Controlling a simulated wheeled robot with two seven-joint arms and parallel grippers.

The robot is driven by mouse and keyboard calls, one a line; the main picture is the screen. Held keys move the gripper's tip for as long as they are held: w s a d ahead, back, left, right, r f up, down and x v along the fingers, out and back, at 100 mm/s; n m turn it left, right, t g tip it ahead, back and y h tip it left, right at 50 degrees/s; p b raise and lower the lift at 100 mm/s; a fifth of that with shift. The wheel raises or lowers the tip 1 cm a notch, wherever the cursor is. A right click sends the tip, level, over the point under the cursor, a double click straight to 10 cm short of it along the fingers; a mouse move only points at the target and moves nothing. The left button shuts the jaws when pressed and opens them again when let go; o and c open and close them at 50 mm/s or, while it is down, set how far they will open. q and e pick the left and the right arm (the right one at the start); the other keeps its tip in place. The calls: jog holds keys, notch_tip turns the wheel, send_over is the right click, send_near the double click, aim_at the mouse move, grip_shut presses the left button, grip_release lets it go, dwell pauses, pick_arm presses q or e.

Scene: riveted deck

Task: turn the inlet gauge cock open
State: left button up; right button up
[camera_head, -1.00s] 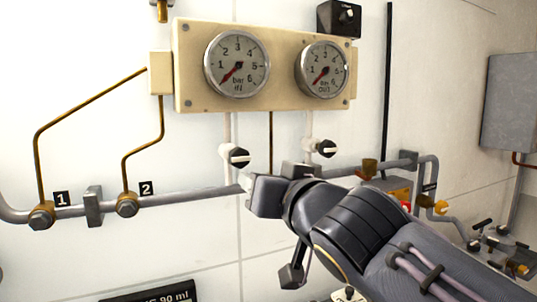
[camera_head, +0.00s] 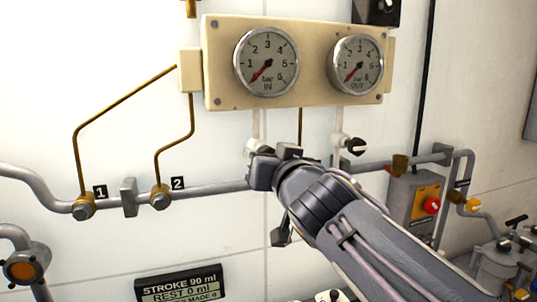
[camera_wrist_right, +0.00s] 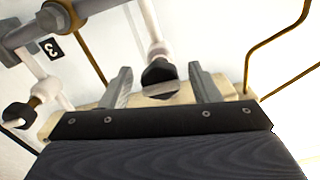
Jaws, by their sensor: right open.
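The inlet gauge cock sits under the round IN gauge (camera_head: 267,61). Its white body (camera_head: 254,146) shows in the head view, but my right gripper (camera_head: 273,160) covers its black knob. In the right wrist view the black knob (camera_wrist_right: 160,74) with a pale bar lies between the two grey fingers of my right gripper (camera_wrist_right: 160,70). The fingers are open, with a gap on both sides of the knob. The IN needle points near zero. My left gripper is not in view.
The outlet cock (camera_head: 355,147) with its black knob sits to the right under the OUT gauge (camera_head: 356,64). A grey pipe (camera_head: 215,188) runs along the wall below. A box with a red knob (camera_head: 432,205) is at the right.

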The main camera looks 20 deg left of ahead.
jog(key=shift+c, duration=0.5)
jog(key=c, duration=0.9)
